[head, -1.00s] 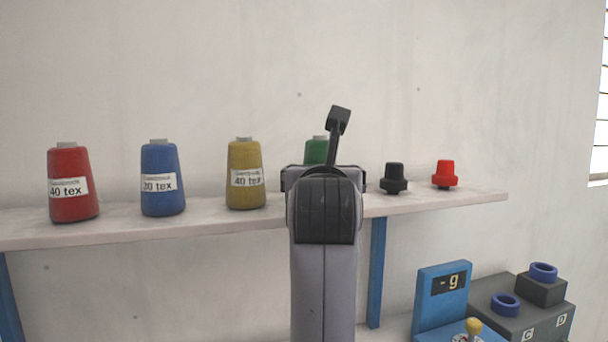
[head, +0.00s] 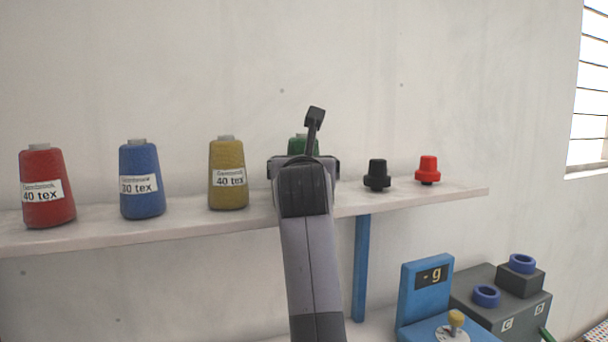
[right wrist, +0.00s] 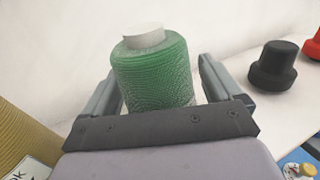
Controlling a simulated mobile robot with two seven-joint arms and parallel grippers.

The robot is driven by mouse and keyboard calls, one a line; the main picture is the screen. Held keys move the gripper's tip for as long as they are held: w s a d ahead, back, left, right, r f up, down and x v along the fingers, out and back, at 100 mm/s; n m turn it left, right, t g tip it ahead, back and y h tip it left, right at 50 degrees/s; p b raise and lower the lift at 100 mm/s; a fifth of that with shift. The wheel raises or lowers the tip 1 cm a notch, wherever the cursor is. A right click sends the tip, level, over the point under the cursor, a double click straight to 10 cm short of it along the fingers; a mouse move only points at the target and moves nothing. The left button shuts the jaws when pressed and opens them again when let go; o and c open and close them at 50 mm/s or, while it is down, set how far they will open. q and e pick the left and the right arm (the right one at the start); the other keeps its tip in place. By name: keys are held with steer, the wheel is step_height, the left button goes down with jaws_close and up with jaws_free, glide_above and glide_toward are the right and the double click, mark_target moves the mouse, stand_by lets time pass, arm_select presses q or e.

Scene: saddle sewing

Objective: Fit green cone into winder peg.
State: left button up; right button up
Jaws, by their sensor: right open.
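The green cone (head: 297,145) stands upright on the shelf in the head view, mostly hidden behind my right gripper (head: 304,166). In the right wrist view the green cone (right wrist: 155,75) shows its pale top and stands between the two fingers of my right gripper (right wrist: 160,82). The fingers are spread on either side of it, with a gap visible at the right. My left gripper is in no view. I cannot make out a winder peg for certain.
The shelf (head: 180,226) also holds red (head: 45,190), blue (head: 141,182) and yellow (head: 228,175) cones, a black knob-like piece (head: 377,176) and a red one (head: 428,170). Below right are a blue scale (head: 425,290) and a grey box (head: 470,310) with blue rings.

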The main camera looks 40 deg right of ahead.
steer(key=c, duration=1.2)
steer(key=shift+o, duration=0.2)
steer(key=shift+r+p, duration=2.4)
steer(key=shift+r, duration=1.95)
steer(key=shift+r, duration=2.05)
